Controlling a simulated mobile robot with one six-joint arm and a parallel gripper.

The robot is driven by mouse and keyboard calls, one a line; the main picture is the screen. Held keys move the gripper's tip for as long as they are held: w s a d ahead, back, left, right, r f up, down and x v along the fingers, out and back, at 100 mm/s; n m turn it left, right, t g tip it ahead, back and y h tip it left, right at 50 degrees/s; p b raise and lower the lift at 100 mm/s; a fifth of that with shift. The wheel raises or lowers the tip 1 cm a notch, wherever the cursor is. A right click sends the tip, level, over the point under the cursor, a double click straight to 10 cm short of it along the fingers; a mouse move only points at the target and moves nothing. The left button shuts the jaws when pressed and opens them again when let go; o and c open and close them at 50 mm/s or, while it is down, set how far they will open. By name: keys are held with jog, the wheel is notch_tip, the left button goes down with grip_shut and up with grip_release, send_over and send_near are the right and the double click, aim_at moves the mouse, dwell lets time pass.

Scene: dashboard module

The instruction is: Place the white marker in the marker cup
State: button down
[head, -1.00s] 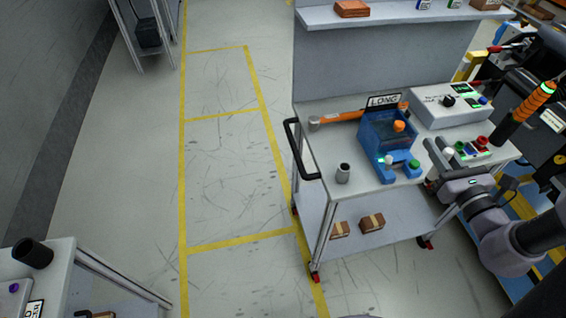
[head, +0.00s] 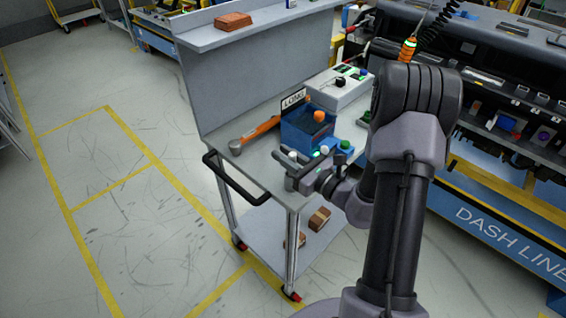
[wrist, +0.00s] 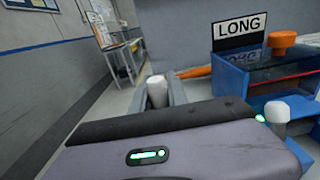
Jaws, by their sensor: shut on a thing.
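My gripper (head: 287,164) is over the near-left part of the cart top (head: 262,172), in front of the blue fixture. In the wrist view my gripper (wrist: 160,97) is shut on the white marker (wrist: 157,86), whose pale rounded end stands up between the fingers.
The blue fixture (head: 301,140) carries a LONG sign, an orange knob and white and green knobs. The black cart handle (head: 236,180) juts out left. Open floor lies left.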

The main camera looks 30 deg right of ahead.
jog(key=shift+f, duration=0.15)
jog(key=c, duration=1.7)
grip_release()
jog(key=shift+f, duration=0.1)
jog(key=shift+c, duration=0.2)
jog(key=o, duration=0.4)
jog(key=shift+o, duration=0.2)
